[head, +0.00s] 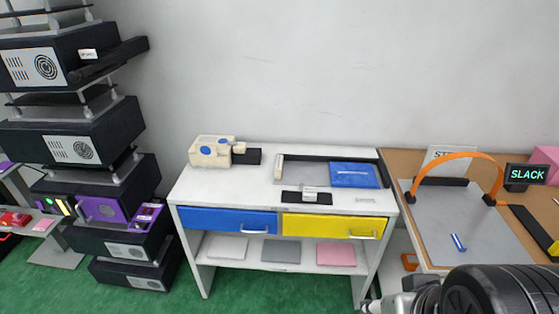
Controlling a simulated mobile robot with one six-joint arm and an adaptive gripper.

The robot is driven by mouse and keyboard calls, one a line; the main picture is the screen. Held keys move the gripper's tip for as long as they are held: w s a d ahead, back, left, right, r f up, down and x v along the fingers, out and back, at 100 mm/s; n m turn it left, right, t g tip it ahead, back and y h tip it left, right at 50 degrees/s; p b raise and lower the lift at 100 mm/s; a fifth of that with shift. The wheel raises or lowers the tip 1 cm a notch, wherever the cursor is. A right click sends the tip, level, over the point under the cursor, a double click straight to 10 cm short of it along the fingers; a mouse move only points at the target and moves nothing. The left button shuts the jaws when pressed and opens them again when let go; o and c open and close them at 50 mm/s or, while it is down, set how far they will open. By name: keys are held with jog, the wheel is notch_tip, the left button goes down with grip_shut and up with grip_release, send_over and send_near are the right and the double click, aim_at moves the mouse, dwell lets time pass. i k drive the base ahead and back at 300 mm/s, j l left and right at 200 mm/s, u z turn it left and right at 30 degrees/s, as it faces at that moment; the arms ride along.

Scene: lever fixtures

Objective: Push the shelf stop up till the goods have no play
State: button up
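I cannot tell for certain which part is the shelf stop. On the white bench (235,188), a blue flat block (355,175) lies on a grey plate (318,175) against a black rail (335,158). A cream upright piece (278,168) stands at the plate's left end, apart from the block. A small light block (309,194) sits on a black strip in front. A display (527,174) on the right reads SLACK. My gripper (371,305) is at the bottom edge, below and apart from the bench top; its fingers are too small and cut off to read.
A brown table at right holds a grey panel (455,225), an orange arch (458,159) and a small blue piece (458,243). A cream device (212,151) stands at the bench's left. The bench has blue (225,220) and yellow (325,226) drawers. Dark stacked units (80,140) stand left.

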aim_at(280, 158)
jog(key=i+j, duration=1.35)
jog(key=i, duration=0.2)
